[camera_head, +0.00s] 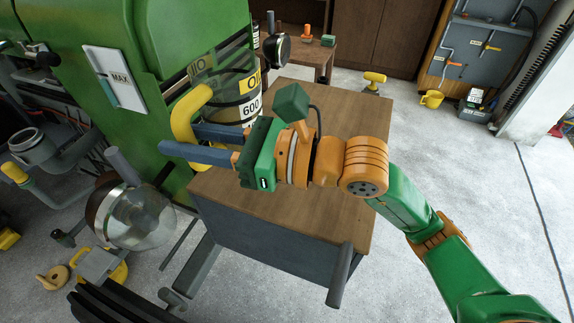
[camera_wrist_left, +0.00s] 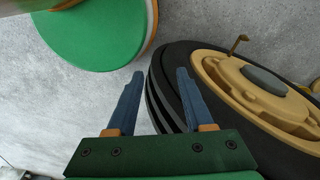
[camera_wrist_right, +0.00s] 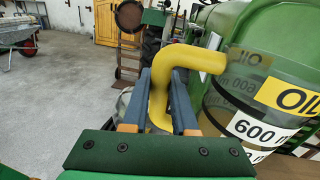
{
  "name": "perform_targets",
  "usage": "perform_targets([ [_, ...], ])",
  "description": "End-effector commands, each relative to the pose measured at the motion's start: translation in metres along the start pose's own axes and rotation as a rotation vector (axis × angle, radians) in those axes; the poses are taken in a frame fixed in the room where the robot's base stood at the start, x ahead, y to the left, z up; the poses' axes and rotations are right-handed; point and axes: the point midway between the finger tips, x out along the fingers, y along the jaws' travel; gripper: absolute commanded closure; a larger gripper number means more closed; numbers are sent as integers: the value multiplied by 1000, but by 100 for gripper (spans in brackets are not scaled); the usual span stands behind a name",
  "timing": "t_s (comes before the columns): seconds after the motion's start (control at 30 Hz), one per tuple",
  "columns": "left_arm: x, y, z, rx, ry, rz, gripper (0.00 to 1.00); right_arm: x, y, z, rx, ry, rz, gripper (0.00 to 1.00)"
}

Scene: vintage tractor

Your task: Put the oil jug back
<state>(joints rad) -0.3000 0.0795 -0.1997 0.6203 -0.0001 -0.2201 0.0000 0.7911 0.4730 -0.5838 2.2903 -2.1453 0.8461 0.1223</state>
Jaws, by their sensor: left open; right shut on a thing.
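The oil jug (camera_head: 236,98) is a clear, dark-tinted container with "OIL" and "600" labels and a thick yellow handle. It is beside the green tractor body, at the left edge of the wooden-topped table. My right gripper (camera_head: 178,140) is shut on the yellow handle. The right wrist view shows the handle between the fingers (camera_wrist_right: 162,88) and the jug (camera_wrist_right: 262,105) to their right. The gripper hides the jug's base in the head view, so I cannot tell whether it touches the table. My left gripper (camera_wrist_left: 160,76) is open and empty beside a black tyre; the head view does not show it.
The wooden table top (camera_head: 320,215) is mostly bare under my right arm. The green tractor (camera_head: 190,50) stands close on the left, with a round glass lamp (camera_head: 135,215) projecting. In the left wrist view the tyre (camera_wrist_left: 175,85) with its cream hub is close. Open floor lies right.

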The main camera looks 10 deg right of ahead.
Motion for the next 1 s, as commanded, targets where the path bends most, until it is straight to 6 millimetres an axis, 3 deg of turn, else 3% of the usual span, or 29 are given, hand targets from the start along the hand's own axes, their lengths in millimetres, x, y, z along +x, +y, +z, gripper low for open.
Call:
perform_targets([
  [0.07, 0, 0, 0, 0, 0, 0, 48, -7, -1, -5, 1, 4, 2, 100],
  [0.2, 5, -1, 1, 1, 0, -2, 48, -40, -18, -26, 3, 10, -3, 100],
  [0.5, 40, 0, 4, 0, 0, -1, 48, -101, -47, -83, 10, 2, -1, 100],
  [0.73, 46, 0, 4, 1, 0, 0, 48, -122, -56, -108, 6, 0, 0, 100],
  [0.9, 39, 0, 4, 1, 0, 0, 48, -122, -54, -132, 5, -3, 3, 100],
  [1.0, 40, 0, 4, 1, 0, 0, 48, -121, -53, -135, 0, -1, 4, 100],
])
